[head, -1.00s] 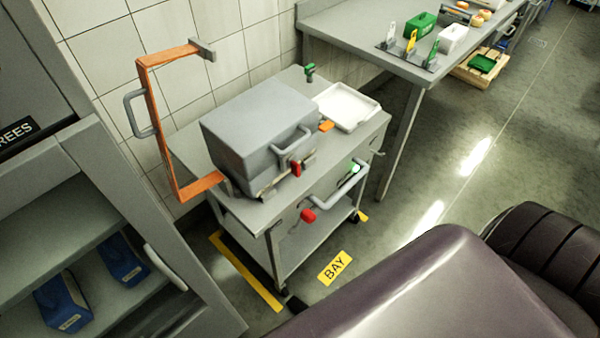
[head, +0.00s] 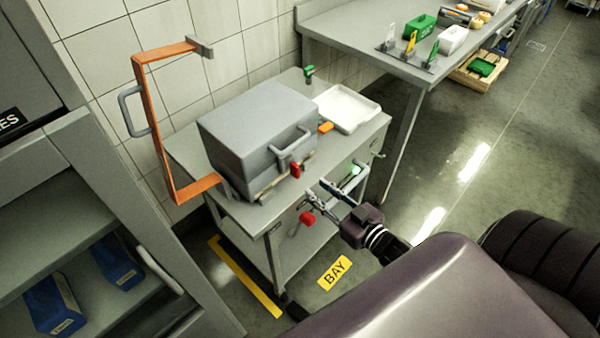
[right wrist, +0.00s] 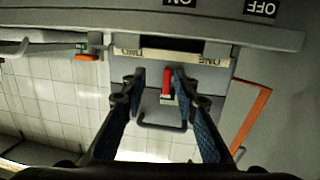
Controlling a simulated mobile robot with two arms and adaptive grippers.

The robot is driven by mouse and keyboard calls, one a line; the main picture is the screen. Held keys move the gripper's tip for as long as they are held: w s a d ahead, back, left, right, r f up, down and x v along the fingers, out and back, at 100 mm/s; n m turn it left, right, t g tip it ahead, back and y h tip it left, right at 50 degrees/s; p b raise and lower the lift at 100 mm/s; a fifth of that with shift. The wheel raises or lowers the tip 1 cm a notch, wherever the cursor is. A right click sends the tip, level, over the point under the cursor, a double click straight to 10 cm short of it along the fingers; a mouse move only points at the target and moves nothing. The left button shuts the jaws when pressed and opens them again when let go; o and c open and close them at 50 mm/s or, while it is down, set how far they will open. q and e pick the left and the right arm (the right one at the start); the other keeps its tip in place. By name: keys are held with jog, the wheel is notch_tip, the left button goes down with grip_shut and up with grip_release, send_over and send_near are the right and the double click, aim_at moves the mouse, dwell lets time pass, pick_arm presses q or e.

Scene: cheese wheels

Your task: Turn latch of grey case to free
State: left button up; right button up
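The grey case (head: 258,135) sits on top of a grey cart, its carry handle (head: 290,147) facing front. Its latch is a red lever (head: 295,171) above a pale strip on the case's lower front. In the right wrist view, which is upside down, the red latch (right wrist: 167,82) shows between my fingers, with the case handle (right wrist: 160,125) beyond. My right gripper (head: 322,193) is open and empty in front of the cart, just short of the latch; its fingers also show in the right wrist view (right wrist: 158,78). I cannot see contact. My left gripper is not in view.
The cart (head: 262,212) has a front bar with a red knob (head: 307,217) and a green light (head: 355,169) close to my right gripper. An orange frame (head: 150,110) stands to the left. A shelf unit is at far left.

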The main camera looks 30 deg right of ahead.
aim_at(299, 172)
jog(key=w, duration=0.2)
jog(key=w+a+r+n+y+p, duration=0.1)
jog(key=w, duration=0.1)
jog(key=w+a+r+t+y, duration=0.1)
jog(key=w, duration=0.1)
jog(key=shift+w+a+r, duration=0.15)
jog(key=shift+w, duration=0.25)
jog(key=shift+c, duration=0.6)
grip_shut()
